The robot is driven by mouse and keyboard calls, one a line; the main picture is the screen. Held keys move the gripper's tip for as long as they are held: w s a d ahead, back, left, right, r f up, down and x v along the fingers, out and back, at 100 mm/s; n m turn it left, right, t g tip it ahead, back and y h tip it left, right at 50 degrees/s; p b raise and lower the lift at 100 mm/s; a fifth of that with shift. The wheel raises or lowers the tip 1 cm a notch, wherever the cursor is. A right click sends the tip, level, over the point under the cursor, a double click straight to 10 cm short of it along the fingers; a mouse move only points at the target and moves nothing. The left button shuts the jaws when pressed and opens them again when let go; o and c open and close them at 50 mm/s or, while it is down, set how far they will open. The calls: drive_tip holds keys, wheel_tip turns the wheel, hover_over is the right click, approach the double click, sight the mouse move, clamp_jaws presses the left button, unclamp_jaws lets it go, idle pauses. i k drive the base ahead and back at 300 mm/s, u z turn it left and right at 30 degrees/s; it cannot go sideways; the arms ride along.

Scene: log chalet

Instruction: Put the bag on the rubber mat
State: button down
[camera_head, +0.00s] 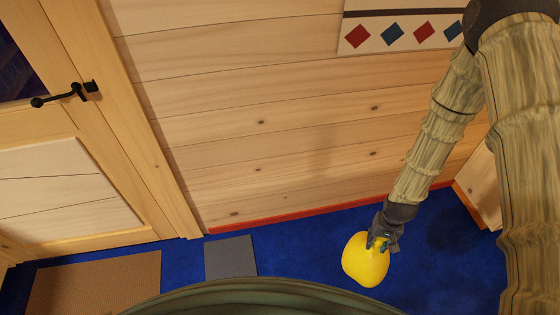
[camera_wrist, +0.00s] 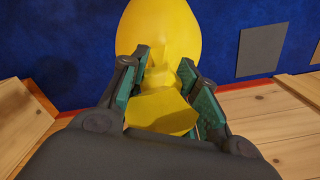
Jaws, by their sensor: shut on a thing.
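The yellow bag (camera_head: 365,262) is rounded at the bottom and narrows to a gathered neck. My gripper (camera_head: 380,240) is shut on that neck, and the bag hangs below it over the blue carpet. How high it hangs is hard to tell. In the wrist view the bag (camera_wrist: 168,28) sits between the green-padded fingers of my gripper (camera_wrist: 163,68), its top sticking out towards the camera. A flat grey square, which looks like the rubber mat (camera_head: 230,258), lies on the carpet left of the bag near the wall. It also shows in the wrist view (camera_wrist: 260,50), apart from the bag.
A larger brown mat (camera_head: 95,284) lies farther left, before a wooden door (camera_head: 60,190) with a black handle. The log wall (camera_head: 290,130) with a red skirting strip runs behind. A wooden piece (camera_head: 482,185) stands at right. The carpet between bag and grey mat is clear.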

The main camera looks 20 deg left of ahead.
sight(230, 264)
drive_tip(key=i, duration=0.5)
drive_tip(key=u, duration=3.6)
drive_tip(key=k, duration=0.8)
drive_tip(key=z, duration=0.9)
